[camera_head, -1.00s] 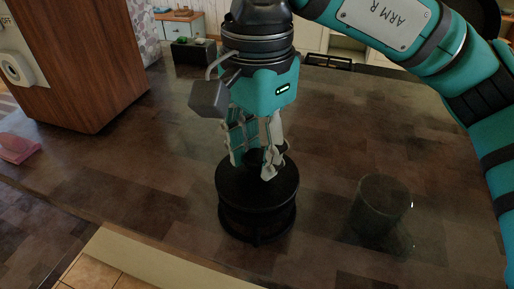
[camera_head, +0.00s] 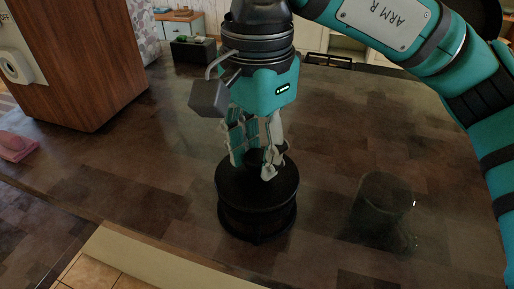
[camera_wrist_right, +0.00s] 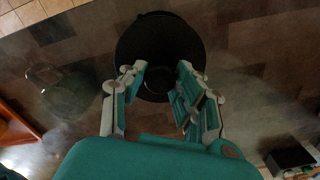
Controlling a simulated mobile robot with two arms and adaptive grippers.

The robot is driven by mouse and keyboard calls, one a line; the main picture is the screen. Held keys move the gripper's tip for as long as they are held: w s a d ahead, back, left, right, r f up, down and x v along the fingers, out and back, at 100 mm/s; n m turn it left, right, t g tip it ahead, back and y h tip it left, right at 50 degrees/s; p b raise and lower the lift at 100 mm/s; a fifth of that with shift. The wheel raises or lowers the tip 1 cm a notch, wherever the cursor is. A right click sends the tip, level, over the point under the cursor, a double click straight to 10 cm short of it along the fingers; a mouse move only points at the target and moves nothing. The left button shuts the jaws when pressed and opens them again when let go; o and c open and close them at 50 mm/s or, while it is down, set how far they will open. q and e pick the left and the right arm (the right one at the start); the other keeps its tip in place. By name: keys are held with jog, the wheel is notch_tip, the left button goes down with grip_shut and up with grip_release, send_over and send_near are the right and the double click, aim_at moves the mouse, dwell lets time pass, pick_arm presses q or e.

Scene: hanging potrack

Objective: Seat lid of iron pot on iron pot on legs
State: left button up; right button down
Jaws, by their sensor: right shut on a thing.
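The black iron pot (camera_head: 257,222) stands upright on the dark counter. Its round black lid (camera_head: 246,190) is on top of it, level and lined up with the rim; I cannot tell whether a thin gap is left between them. My right gripper (camera_head: 254,164) points down from above and is shut on the lid's knob. In the right wrist view the lid (camera_wrist_right: 158,35) is a dark disc beyond the fingertips (camera_wrist_right: 160,77), and it hides most of the pot. The pot's legs are hard to make out. My left gripper is not in view.
A dark see-through glass vessel (camera_head: 382,208) stands to the right of the pot. A wooden cabinet (camera_head: 85,65) is at the back left, with a pink item (camera_head: 16,148) near it. A black box (camera_head: 193,53) stands at the back. The counter left of the pot is clear.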

jog(key=c, duration=0.9)
grip_release()
jog(key=shift+o, duration=0.4)
jog(key=shift+f, duration=0.1)
jog(key=o, duration=0.5)
jog(key=shift+r+p, duration=2.45)
jog(key=shift+r, duration=1.15)
jog(key=shift+f, duration=0.1)
